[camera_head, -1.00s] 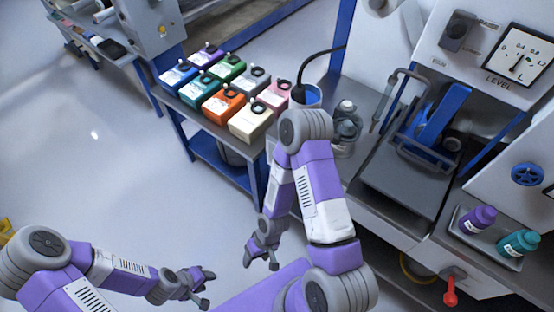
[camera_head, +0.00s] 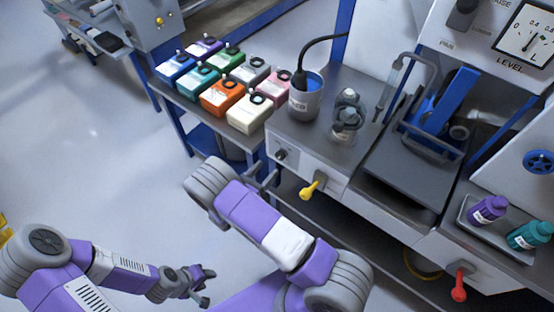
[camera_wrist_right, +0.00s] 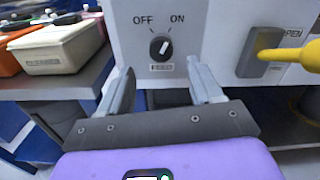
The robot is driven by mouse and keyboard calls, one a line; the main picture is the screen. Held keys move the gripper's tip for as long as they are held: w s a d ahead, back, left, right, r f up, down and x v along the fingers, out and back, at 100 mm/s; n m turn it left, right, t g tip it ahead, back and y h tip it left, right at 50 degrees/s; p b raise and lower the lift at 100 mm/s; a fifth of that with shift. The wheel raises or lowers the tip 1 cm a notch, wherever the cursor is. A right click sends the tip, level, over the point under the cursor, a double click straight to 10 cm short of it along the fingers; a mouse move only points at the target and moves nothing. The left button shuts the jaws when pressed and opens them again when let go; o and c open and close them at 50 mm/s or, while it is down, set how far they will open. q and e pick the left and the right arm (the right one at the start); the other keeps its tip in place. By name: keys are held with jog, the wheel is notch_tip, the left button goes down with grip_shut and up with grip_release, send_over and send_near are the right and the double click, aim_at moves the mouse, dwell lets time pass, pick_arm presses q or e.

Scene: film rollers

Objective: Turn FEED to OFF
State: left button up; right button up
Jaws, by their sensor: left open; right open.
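A black rotary knob (camera_wrist_right: 161,47) sits on the white machine front, between the printed words OFF and ON. Its white mark points up and right, towards ON. The label below it is too small to read surely. The knob (camera_head: 281,154) also shows in the head view, on the panel below the counter. My right gripper (camera_wrist_right: 160,78) is open and empty. Its two fingers point at the panel, below and to either side of the knob, apart from it. In the head view my right gripper (camera_head: 267,180) is partly hidden by its arm. My left gripper (camera_head: 206,286) is open and empty over the floor.
A yellow lever (camera_head: 312,188) juts out right of the knob; it also shows in the wrist view (camera_wrist_right: 285,52). A red lever (camera_head: 458,288) is further right. Several colored containers, one cream (camera_head: 250,113), stand on the side table at left.

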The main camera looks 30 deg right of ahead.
aim_at(278, 158)
jog(key=b+x, duration=0.1)
jog(key=x, duration=0.6)
jog(key=shift+d, duration=0.15)
jog(key=shift+c, duration=0.2)
jog(key=c, duration=1)
